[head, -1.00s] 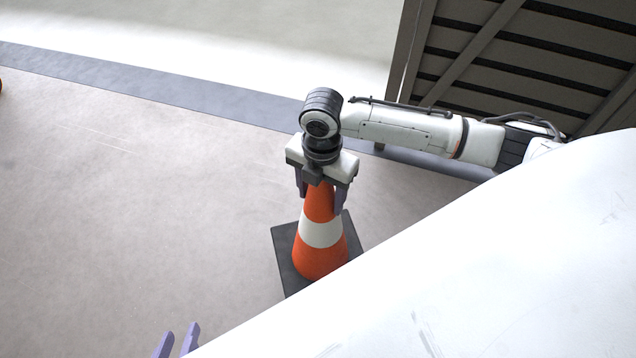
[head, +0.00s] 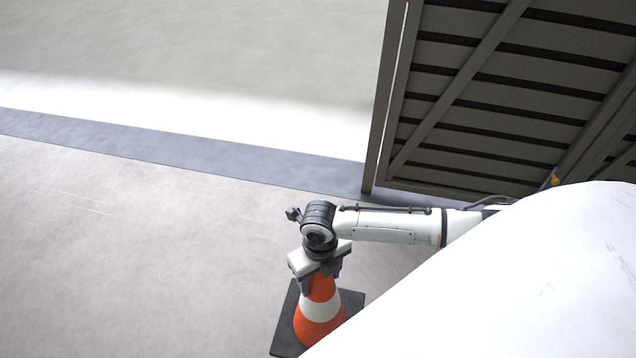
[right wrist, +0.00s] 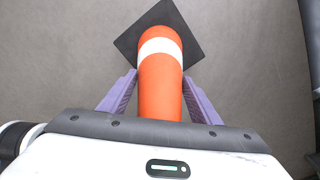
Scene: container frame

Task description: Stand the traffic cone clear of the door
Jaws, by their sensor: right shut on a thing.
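The orange traffic cone (head: 320,308) with a white band and a dark square base stands upright at the bottom middle of the head view. In the right wrist view the cone (right wrist: 160,85) runs up between the two purple fingers. My right gripper (head: 321,280) is shut on the upper part of the cone from above. I cannot tell whether the base touches the floor. The slatted dark door (head: 480,100) is at the upper right of the head view, and the cone is apart from its lower corner. My left gripper is out of view.
A grey strip (head: 180,155) crosses the floor, with a bright area beyond it. The pale floor (head: 130,250) left of the cone is clear. My white body hides the lower right.

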